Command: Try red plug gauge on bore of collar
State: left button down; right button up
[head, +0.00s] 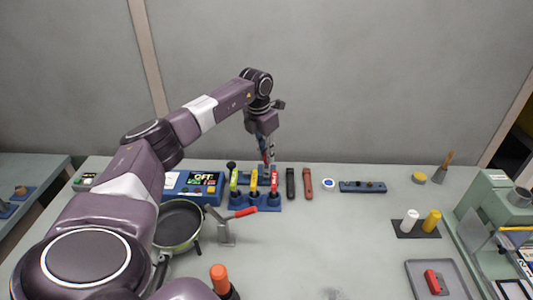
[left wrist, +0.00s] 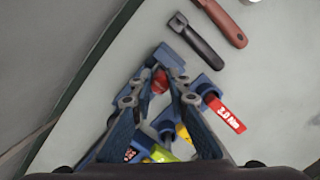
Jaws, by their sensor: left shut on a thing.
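My left gripper (head: 267,158) reaches down over the blue rack (head: 268,208) at the back of the table. In the left wrist view its fingers (left wrist: 160,88) are shut on a red-topped tool (left wrist: 159,80), mostly hidden between them. The tool is at the rack; whether it is still seated cannot be told, nor whether it is the red plug gauge. A red tag (left wrist: 228,113) reading 2.0 Nm stands beside the fingers. Yellow (head: 253,181) and green (head: 234,180) tags stand to its left in the head view. I cannot make out a collar for certain. My right gripper is not in view.
A black tool (head: 290,183) and a brown-red one (head: 308,183) lie right of the rack. A frying pan (head: 180,222) stands left. White and yellow cylinders stand on a black plate (head: 407,235); a grey tray (head: 411,269) holds a red object. The middle of the table is clear.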

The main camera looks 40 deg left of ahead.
aim_at(266, 163)
pick_arm(q)
jog(key=shift+f, duration=0.15)
dwell(0.3)
jog(key=shift+f, duration=0.2)
jog(key=shift+f+b, duration=0.35)
jog(key=shift+f, duration=0.25)
jog(key=shift+f+b, duration=0.35)
jog(key=shift+f, duration=0.35)
dwell(0.6)
dwell(0.8)
jog(key=shift+r+p, duration=2.95)
jog(key=shift+r, duration=0.6)
